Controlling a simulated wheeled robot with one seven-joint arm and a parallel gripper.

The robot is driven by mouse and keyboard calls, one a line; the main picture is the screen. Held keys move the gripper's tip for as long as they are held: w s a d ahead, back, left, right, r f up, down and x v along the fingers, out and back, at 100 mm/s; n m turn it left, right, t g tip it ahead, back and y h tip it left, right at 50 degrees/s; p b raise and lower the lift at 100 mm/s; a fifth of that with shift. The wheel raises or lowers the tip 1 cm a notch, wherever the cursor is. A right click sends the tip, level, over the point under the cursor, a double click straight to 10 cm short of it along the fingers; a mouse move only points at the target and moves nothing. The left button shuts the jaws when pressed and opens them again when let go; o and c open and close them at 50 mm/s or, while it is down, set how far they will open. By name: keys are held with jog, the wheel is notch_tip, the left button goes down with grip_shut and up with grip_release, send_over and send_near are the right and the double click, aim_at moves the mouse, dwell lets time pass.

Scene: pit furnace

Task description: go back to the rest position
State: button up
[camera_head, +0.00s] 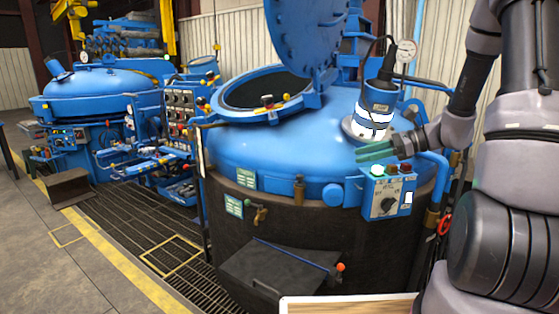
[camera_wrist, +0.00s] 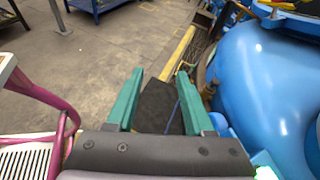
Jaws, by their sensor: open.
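My gripper (camera_head: 376,152) is in front of the blue furnace dome, just above the small blue control box (camera_head: 386,195) with its black rotary knob. In the wrist view my gripper (camera_wrist: 161,94) shows two teal fingers spread apart with nothing between them. The dark furnace door plate (camera_wrist: 158,105) and the floor lie below and beyond the fingers. My arm comes in from the right side of the head view. Whether the fingers touch the dome or the box is hard to tell in the head view.
The blue furnace (camera_head: 285,150) has its round lid (camera_head: 307,40) raised. A second blue furnace (camera_head: 95,82) stands at left. In the wrist view, a magenta frame (camera_wrist: 45,105) stands left; open floor (camera_wrist: 110,45) lies beyond.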

jog(key=s+r+n+t+h, duration=0.3)
jog(key=s+r+n+h, duration=0.8)
jog(key=s+r+n, duration=0.4)
jog(key=s+r, duration=0.2)
jog(key=s, duration=0.2)
jog(key=shift+d, duration=0.3)
jog(key=shift+s, duration=0.1)
